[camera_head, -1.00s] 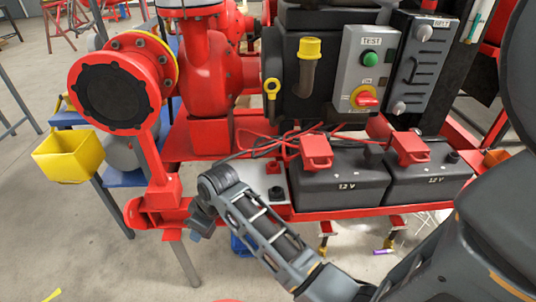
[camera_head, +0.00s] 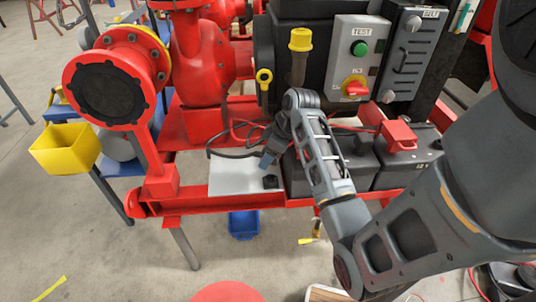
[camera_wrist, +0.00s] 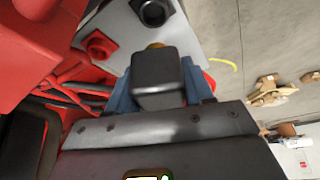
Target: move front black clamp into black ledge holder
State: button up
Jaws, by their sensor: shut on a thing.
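My gripper (camera_head: 268,160) is over the pale grey ledge (camera_head: 232,178) at the skid's front, left of the batteries. In the wrist view its blue fingers (camera_wrist: 158,88) are shut on the black clamp (camera_wrist: 158,72), a dark block with a copper-coloured tip. In the head view my gripper and arm largely hide the clamp. The black ledge holder (camera_head: 270,182) is at the ledge's front right corner, just below my fingertips. In the wrist view the black ledge holder (camera_wrist: 152,12) lies beyond the clamp's tip, apart from it in the picture. A red holder (camera_wrist: 98,46) is beside it.
A red clamp (camera_head: 398,135) sits on the right battery (camera_head: 404,165). Red and black cables (camera_head: 232,154) run behind the ledge. A red rail (camera_head: 220,203) edges the skid. A yellow bin (camera_head: 65,148) is at left. A control box with a red knob (camera_head: 356,90) stands behind my arm.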

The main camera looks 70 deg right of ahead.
jog(key=b, duration=0.4)
send_over(266, 177)
jog(key=f, duration=0.5)
jog(key=shift+s, duration=0.4)
jog(key=shift+r, duration=0.3)
jog(key=shift+r+p, duration=0.1)
jog(key=shift+p, duration=0.65)
jog(key=shift+f+b, duration=0.8)
jog(key=shift+f, duration=1)
jog(key=o, duration=1.3)
jog(key=shift+o, duration=0.2)
jog(key=shift+r, duration=0.1)
